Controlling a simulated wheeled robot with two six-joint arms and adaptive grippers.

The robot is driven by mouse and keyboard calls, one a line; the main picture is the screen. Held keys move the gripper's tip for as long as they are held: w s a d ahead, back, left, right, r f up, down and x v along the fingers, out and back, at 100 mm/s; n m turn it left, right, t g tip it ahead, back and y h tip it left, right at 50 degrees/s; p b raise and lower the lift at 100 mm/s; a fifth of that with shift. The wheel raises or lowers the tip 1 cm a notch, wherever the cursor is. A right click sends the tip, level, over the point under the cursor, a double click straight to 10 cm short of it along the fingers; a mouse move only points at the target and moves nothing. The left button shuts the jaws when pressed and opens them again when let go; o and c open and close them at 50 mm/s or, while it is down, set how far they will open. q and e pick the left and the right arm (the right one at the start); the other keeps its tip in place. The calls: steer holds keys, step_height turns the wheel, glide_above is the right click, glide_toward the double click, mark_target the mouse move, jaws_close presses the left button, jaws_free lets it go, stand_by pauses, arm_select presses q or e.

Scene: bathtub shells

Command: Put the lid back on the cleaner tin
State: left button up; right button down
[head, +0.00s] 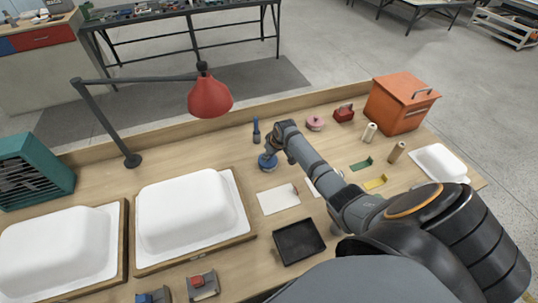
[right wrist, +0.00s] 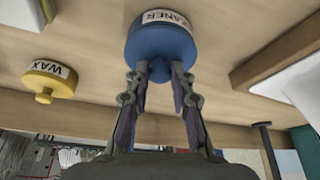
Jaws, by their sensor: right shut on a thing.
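The cleaner tin (right wrist: 160,38) is blue with a white label, part of whose name shows in the right wrist view. In the head view the tin (head: 268,163) stands on the bench below my right gripper (head: 270,151). My right gripper (right wrist: 158,75) is shut on the small knob of the tin's blue lid (right wrist: 160,58). The lid appears to sit on the tin; I see no gap between them, though the fingers hide part of the rim. My left gripper is not in view.
A yellow wax tin (right wrist: 48,82) stands nearby. A dark blue tool (head: 256,131) stands behind the cleaner tin, with a red lamp (head: 210,97) beyond. A white card (head: 278,198) and black tray (head: 299,242) lie in front. White tub shells (head: 190,212) fill the left.

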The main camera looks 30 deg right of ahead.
stand_by(0.5)
steer(key=c, duration=1.1)
jaws_free()
steer(key=shift+o, duration=0.5)
steer(key=o, duration=0.4)
steer(key=shift+r+p, duration=0.1)
steer(key=shift+p, duration=0.2)
step_height(320, 180, up, 7)
steer(key=p, duration=0.7)
